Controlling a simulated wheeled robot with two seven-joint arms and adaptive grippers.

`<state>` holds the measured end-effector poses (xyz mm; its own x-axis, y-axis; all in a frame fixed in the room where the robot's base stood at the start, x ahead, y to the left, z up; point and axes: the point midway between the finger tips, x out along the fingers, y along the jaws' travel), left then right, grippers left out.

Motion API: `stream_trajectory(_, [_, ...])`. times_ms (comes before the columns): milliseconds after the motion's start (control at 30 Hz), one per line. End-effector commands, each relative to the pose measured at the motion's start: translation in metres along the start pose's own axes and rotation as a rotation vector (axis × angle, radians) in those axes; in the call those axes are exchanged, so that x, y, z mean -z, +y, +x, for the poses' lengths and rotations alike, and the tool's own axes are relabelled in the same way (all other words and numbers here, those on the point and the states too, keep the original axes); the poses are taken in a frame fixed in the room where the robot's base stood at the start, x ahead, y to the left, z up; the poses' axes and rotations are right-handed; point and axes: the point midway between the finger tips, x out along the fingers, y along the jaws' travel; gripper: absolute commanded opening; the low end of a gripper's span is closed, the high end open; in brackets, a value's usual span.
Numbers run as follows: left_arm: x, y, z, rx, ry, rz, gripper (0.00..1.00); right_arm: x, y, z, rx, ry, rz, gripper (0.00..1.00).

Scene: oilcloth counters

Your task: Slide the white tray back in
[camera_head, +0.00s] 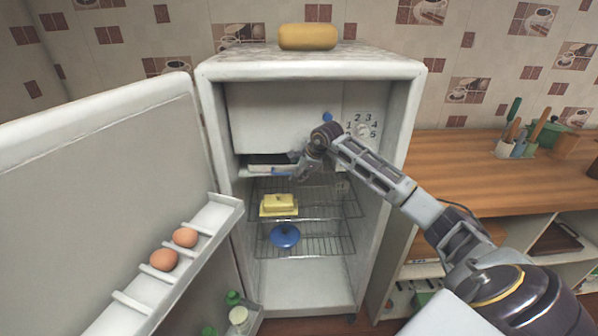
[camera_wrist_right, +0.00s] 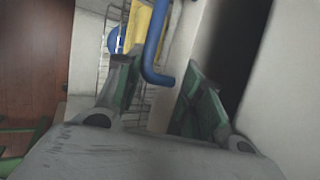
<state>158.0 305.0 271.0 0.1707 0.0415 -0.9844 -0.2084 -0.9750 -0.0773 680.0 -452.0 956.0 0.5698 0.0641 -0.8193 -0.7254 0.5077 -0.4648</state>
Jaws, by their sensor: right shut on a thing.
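The white tray (camera_head: 256,174) is in the open fridge, just under the freezer box, with a dark gap above it. A blue handle (camera_head: 283,171) shows at its front; it also shows in the right wrist view (camera_wrist_right: 154,55) as a bent blue bar between the green-padded fingers. My right gripper (camera_head: 303,168) is at the right end of this handle and is shut on it. My arm and gripper hide the right part of the tray. In the right wrist view the gripper (camera_wrist_right: 162,100) fills the lower part. My left gripper is out of view.
Below the tray, a yellow butter dish (camera_head: 279,204) and a blue lidded pot (camera_head: 285,236) stand on wire shelves. The fridge door (camera_head: 95,165) stands open at left, with eggs (camera_head: 185,237) in its rack. A wooden counter (camera_head: 475,170) lies at right.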

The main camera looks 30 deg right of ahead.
Motion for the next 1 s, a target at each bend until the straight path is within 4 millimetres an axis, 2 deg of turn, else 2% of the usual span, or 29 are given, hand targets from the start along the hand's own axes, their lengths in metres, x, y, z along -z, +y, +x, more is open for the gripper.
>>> stream_trajectory(33, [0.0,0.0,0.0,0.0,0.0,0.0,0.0,0.0,-0.009,-0.005,0.02,-0.004,0.006,0.09])
stream_trajectory(67, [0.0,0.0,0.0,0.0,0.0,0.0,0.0,0.0,-0.009,-0.005,0.021,-0.004,0.007,0.09])
stream_trajectory(100, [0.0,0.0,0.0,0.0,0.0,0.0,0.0,0.0,-0.01,-0.005,0.022,-0.005,0.007,0.39])
stream_trajectory(300, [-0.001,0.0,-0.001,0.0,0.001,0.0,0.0,0.001,-0.012,-0.006,0.026,-0.005,0.008,0.63])
stream_trajectory(733, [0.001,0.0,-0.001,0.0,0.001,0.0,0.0,0.002,-0.013,-0.009,0.029,-0.001,0.008,0.63])
stream_trajectory(1000, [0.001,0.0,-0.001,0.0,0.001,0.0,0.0,0.002,-0.012,-0.023,0.029,0.0,0.005,0.63])
